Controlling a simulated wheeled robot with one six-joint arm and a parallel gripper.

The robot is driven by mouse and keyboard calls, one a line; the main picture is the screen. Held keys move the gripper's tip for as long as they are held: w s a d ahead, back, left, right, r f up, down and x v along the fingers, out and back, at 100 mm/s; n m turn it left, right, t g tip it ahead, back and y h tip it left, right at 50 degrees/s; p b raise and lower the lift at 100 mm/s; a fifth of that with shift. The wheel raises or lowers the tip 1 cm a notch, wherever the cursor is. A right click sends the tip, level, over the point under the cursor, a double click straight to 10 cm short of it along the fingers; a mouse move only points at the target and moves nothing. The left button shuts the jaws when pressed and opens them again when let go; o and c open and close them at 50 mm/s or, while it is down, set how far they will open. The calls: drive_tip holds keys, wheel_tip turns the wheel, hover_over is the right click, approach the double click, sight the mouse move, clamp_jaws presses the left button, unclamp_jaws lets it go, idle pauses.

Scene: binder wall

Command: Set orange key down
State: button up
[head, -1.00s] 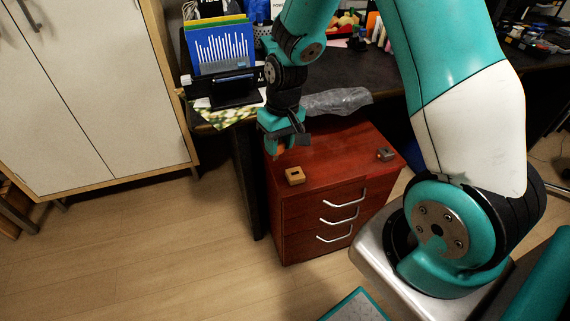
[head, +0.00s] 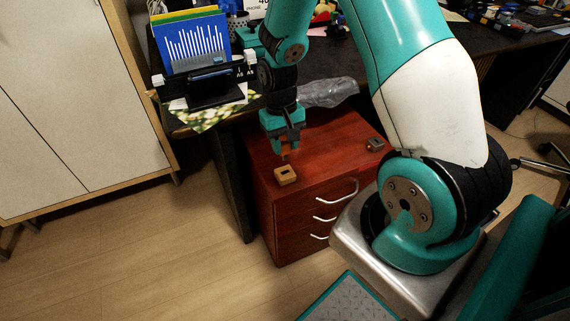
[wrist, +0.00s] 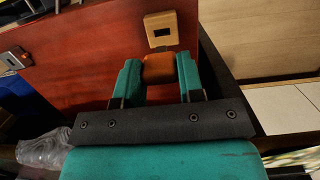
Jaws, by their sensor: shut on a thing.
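The orange key (wrist: 159,69) is between the two teal fingers of my gripper (wrist: 160,82) in the wrist view. My gripper is shut on it. In the head view, a little of the orange key (head: 285,156) shows below my gripper (head: 286,148), over the red cabinet top. A tan block with a dark square hole (head: 287,176) sits near the cabinet's front left corner. In the wrist view this tan block (wrist: 161,28) is just beyond the key. The key's lower end is hidden, and I cannot tell whether it touches the cabinet.
A grey metal block (head: 375,145) sits at the right of the red cabinet's top (head: 330,149). A crumpled clear bag (head: 328,92) lies behind. The dark desk (head: 345,62) carries a file holder (head: 195,65). The cabinet top between the blocks is clear.

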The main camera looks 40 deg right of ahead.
sight(285, 159)
drive_tip(key=shift+f+b, duration=0.5)
drive_tip(key=shift+f, duration=2.8)
drive_tip(key=shift+f, duration=0.1)
drive_tip(key=o, duration=1)
